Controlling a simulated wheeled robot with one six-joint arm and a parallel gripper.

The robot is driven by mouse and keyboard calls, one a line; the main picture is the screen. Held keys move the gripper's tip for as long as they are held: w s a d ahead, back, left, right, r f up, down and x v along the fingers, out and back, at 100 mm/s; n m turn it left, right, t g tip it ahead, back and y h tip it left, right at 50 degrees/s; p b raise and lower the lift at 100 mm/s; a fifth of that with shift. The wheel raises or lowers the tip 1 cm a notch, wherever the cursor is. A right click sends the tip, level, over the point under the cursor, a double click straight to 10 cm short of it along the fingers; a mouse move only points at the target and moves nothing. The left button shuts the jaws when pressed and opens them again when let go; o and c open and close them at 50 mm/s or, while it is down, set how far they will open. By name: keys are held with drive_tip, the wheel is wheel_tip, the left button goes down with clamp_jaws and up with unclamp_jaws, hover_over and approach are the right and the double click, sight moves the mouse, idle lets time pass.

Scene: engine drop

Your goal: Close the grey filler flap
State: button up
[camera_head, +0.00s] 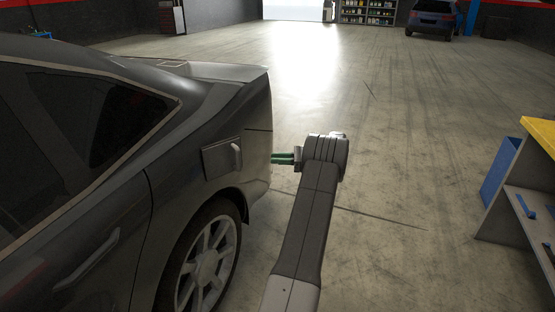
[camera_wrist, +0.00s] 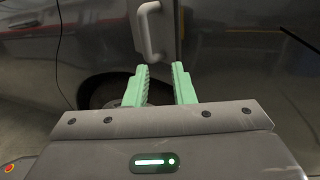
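The grey filler flap (camera_head: 219,161) is a squarish panel on the rear side of the dark grey car, above the rear wheel. Its pale upright handle (camera_head: 236,153) is near the flap's right edge. In the wrist view the flap (camera_wrist: 170,47) and its handle (camera_wrist: 151,32) are at top centre. I cannot tell how far the flap stands off the body. My gripper (camera_head: 272,158) is to the right of the flap, apart from it. In the wrist view its green fingers (camera_wrist: 160,68) are open, with nothing between them, just below the handle.
The car (camera_head: 130,190) fills the left side, with its rear wheel (camera_head: 207,265) below the flap. A workbench with a yellow top (camera_head: 540,133) stands at the right edge. The floor between is clear. Another car (camera_head: 433,18) is far back.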

drive_tip(key=s+d, duration=0.1)
drive_tip(key=d, duration=1.2)
drive_tip(key=shift+s+d, duration=0.15)
drive_tip(key=shift+c, duration=0.2)
